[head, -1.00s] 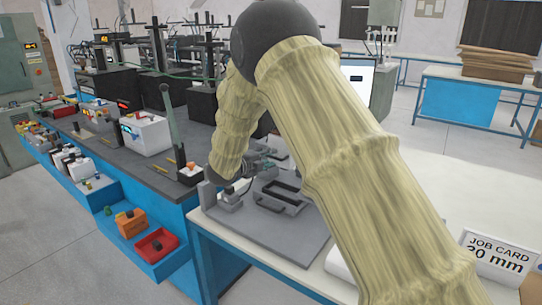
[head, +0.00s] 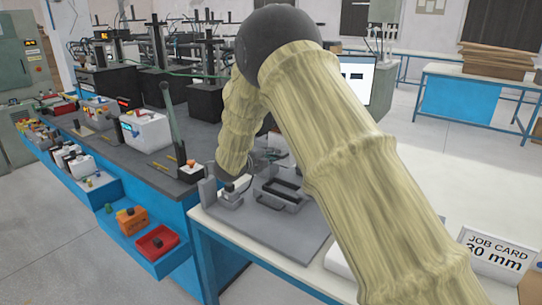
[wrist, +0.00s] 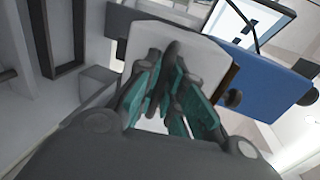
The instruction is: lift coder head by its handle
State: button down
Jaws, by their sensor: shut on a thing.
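My gripper (head: 264,160) is partly behind my own arm in the head view, above the back of a grey base plate on the white table. In the wrist view, its teal-padded fingers (wrist: 172,62) are closed together in front of a pale grey block, which looks like the coder head (wrist: 195,48). The fingers are shut on its handle, which is mostly hidden between them. Whether the head is clear of what is under it cannot be told.
A grey fixture with a black rectangular frame (head: 283,190) stands on the base plate (head: 262,225). A small grey bracket (head: 229,198) is at its left. The dark-topped bench (head: 150,172) with an upright lever (head: 172,118) adjoins on the left. A job card (head: 497,252) stands at right.

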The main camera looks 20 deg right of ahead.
aim_at(271, 142)
notch_tip(271, 142, up, 5)
jog(key=shift+r+p, duration=0.1)
jog(key=shift+p, duration=0.3)
jog(key=c, duration=1.5)
grip_release()
jog(key=shift+s+a, duration=0.1)
jog(key=v, duration=1.1)
jog(key=shift+s+a, duration=0.25)
jog(key=shift+a, duration=0.1)
